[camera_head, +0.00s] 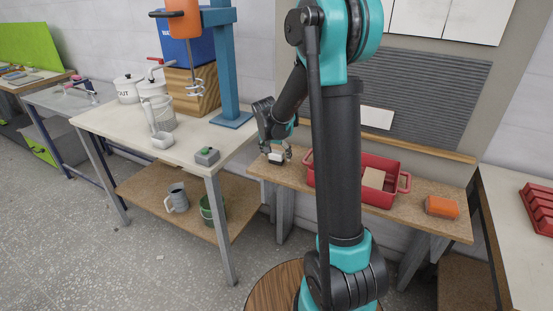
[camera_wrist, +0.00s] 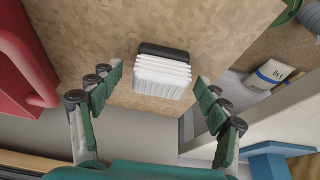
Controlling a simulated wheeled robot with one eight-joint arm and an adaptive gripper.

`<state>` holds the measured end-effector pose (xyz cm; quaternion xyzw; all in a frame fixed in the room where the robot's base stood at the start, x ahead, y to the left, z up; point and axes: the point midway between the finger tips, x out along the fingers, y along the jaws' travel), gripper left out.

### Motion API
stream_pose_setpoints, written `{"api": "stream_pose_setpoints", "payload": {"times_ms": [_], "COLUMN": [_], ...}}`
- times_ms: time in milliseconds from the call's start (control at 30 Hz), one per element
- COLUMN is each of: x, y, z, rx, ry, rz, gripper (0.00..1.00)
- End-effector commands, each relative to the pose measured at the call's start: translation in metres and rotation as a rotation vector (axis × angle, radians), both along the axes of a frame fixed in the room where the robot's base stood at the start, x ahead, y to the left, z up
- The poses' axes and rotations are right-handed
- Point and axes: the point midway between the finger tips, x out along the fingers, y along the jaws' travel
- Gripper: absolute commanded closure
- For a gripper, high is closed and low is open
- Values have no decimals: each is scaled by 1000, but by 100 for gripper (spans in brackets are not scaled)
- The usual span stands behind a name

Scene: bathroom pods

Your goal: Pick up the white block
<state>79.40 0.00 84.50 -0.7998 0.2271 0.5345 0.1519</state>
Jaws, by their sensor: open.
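The white block (camera_wrist: 162,76) is ribbed, with a dark strip along one edge. In the wrist view it lies on the wooden bench top (camera_wrist: 215,30), ahead of and between the fingers. My gripper (camera_wrist: 160,84) is open, with one green finger on each side and a gap to the block on both sides. In the head view my gripper (camera_head: 275,155) points down over the left end of the low bench, and the block (camera_head: 276,157) shows small just under it. The fingertips are hard to make out there.
A red tray (camera_head: 390,192) holding a tan block (camera_head: 374,178) stands on the bench to the right; its side shows in the wrist view (camera_wrist: 22,60). An orange object (camera_head: 442,207) lies farther right. A white worktable (camera_head: 205,135) stands to the left with pots and a grey box (camera_head: 207,156).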

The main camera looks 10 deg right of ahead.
Motion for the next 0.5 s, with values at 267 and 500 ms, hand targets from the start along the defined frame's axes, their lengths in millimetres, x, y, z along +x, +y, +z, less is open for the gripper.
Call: {"api": "stream_pose_setpoints", "payload": {"times_ms": [267,500], "x": [0,0], "y": [0,0], "z": [0,0], "rx": [0,0], "ry": [0,0], "rz": [0,0], "gripper": [44,74]}}
